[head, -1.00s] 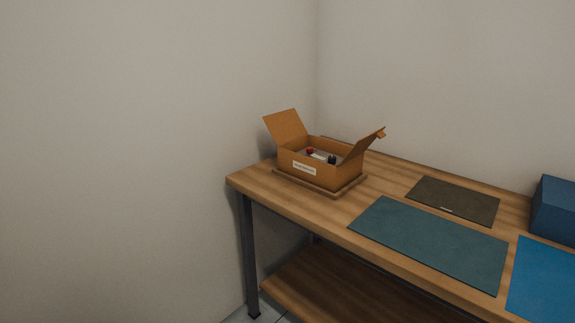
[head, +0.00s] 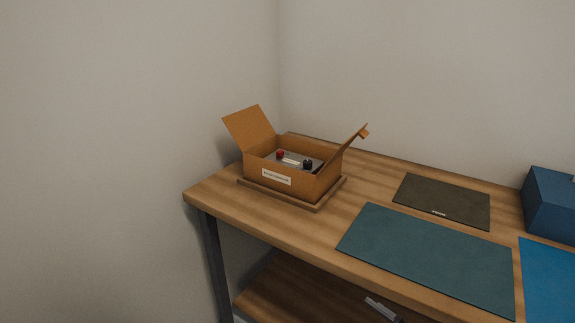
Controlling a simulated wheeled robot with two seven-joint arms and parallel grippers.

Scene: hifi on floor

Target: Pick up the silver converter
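An open cardboard box (head: 318,188) with raised flaps stands on a thin wooden base at the left end of the wooden table (head: 225,204). Inside it I see a greyish item (head: 311,160) with a red knob-like part (head: 280,154) and a black one (head: 307,164). I cannot tell whether this is the silver converter. A silver-grey object (head: 382,309) shows in part on the lower shelf at the bottom of the head view; what it is I cannot tell. Neither of my grippers is in view.
A teal mat (head: 428,255) and a dark brown mat (head: 442,201) lie on the tabletop. A blue mat (head: 552,283) and a blue box (head: 552,205) are at the right. Walls stand behind and left of the table. The lower shelf (head: 285,296) is partly visible.

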